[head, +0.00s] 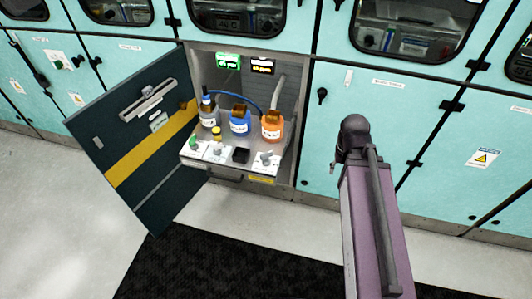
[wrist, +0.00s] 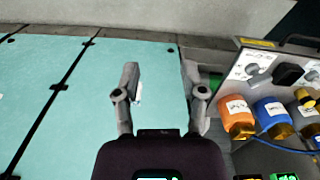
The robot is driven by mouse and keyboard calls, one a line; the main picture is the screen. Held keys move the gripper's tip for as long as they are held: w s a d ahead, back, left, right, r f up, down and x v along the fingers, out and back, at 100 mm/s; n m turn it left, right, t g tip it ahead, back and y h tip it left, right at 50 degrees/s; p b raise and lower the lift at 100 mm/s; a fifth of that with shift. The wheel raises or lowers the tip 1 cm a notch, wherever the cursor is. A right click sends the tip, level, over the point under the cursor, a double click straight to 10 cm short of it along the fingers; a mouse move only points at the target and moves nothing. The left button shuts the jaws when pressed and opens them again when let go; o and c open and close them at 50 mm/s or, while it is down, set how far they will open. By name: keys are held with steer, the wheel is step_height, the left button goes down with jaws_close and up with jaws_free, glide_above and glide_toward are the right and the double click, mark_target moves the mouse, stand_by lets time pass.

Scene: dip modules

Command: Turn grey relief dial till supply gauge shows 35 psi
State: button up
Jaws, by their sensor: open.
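Two grey dials sit on the white-labelled front panel of a pull-out shelf, one on the right (head: 266,158) and one nearer the middle (head: 217,151). Their labels are too small to read, so I cannot tell which is the relief dial. The right one also shows in the wrist view (wrist: 257,74). A green-lit display (head: 228,61) and an amber-lit display (head: 262,66) hang above; I cannot read them or tell which is the supply gauge. My gripper (wrist: 160,78) is open and empty, left of the panel in the wrist view, touching nothing visible.
The shelf holds an orange bottle (head: 272,127), a blue bottle (head: 240,122) and a grey bottle (head: 209,117). A green knob (head: 193,143) and a black block (head: 241,155) share the panel. A dark open door (head: 145,145) stands at left.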

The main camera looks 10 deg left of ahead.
steer(key=shift+o, duration=0.2)
steer(key=m+b, duration=0.2)
steer(key=m, duration=0.9)
glide_above(266, 153)
steer(key=f, duration=0.2)
steer(key=shift+s+r, duration=0.1)
steer(key=shift+r, duration=0.1)
steer(key=shift+d+f, duration=0.1)
steer(key=shift+f, duration=0.1)
step_height(266, 153, down, 13)
steer(key=b, duration=1.3)
steer(key=shift+f, duration=0.15)
